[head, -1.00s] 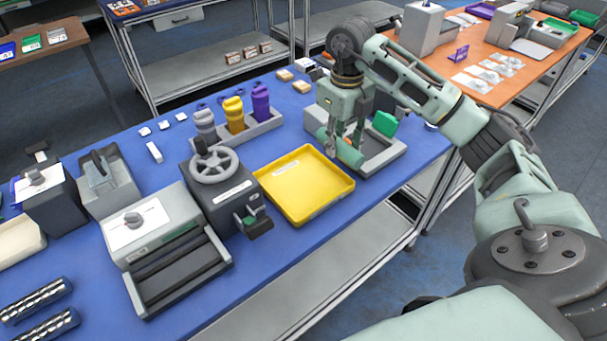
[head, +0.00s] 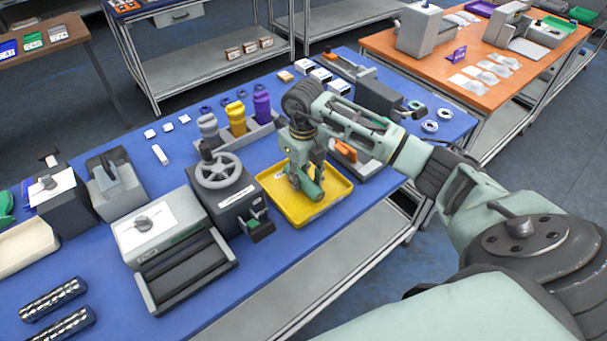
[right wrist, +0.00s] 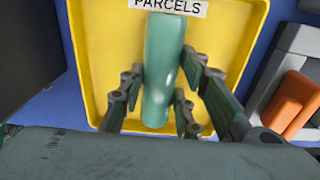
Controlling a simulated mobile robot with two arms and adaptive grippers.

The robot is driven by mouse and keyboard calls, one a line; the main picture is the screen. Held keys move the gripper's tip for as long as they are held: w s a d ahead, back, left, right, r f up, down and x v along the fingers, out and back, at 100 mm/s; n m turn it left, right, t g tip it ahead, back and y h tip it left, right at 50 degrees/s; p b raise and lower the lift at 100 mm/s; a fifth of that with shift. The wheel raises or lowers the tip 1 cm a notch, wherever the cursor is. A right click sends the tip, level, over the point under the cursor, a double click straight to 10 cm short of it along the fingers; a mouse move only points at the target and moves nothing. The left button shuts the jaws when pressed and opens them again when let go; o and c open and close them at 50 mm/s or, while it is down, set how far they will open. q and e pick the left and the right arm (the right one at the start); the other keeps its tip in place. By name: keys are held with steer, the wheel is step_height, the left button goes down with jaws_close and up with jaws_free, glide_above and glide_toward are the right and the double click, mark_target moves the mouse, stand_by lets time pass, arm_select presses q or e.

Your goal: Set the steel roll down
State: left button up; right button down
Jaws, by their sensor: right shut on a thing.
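My right gripper (head: 304,180) is shut on a smooth green roll (head: 312,190) above the yellow tray (head: 268,181). In the right wrist view the roll (right wrist: 162,75) lies between the finger pairs (right wrist: 160,92), with the tray (right wrist: 225,30) and its PARCELS label behind it. The roll's far end overlaps the label's lower edge. I cannot tell whether the roll touches the tray floor. The held roll looks green, not bare metal. My left gripper is not in view.
A grey machine with a handwheel (head: 218,170) stands left of the tray. A grey holder with an orange item (right wrist: 292,103) is right of it. A rack with grey, yellow and purple bottles (head: 262,105) stands behind. Shiny metal rolls (head: 52,299) lie at the front left.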

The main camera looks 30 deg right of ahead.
mark_target(303, 177)
steer(key=shift+f, duration=0.1)
steer(key=c, duration=1.3)
jaws_free()
steer(key=shift+r, duration=0.3)
step_height(303, 177, up, 12)
steer(key=b, duration=0.3)
steer(key=shift+f, duration=0.15)
